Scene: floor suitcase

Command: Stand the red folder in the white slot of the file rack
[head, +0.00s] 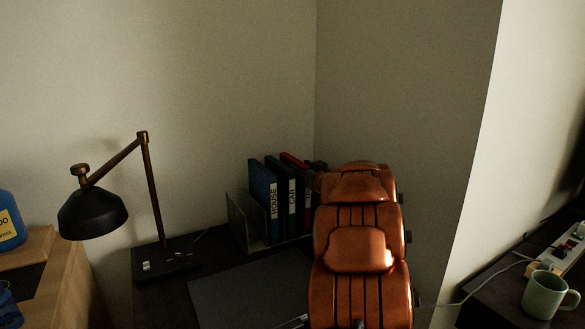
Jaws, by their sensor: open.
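The red folder (294,159) stands upright at the right end of the file rack (246,222), beside a dark folder. Its top edge and a narrow strip of its spine show; my orange-brown arm hides the rest. I cannot tell which slot it is in, and no white slot can be made out. My gripper (317,167) shows only as a small dark part beside the red folder's top, mostly hidden behind my arm. It is open; whether it touches the folder cannot be seen.
A blue folder (262,188) marked HOUSE and a dark folder (287,190) marked CAR stand in the rack. A black lamp (93,213) stands to the left. A dark mat (250,291) lies in front. A green mug (545,294) and a power strip (563,252) are far right.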

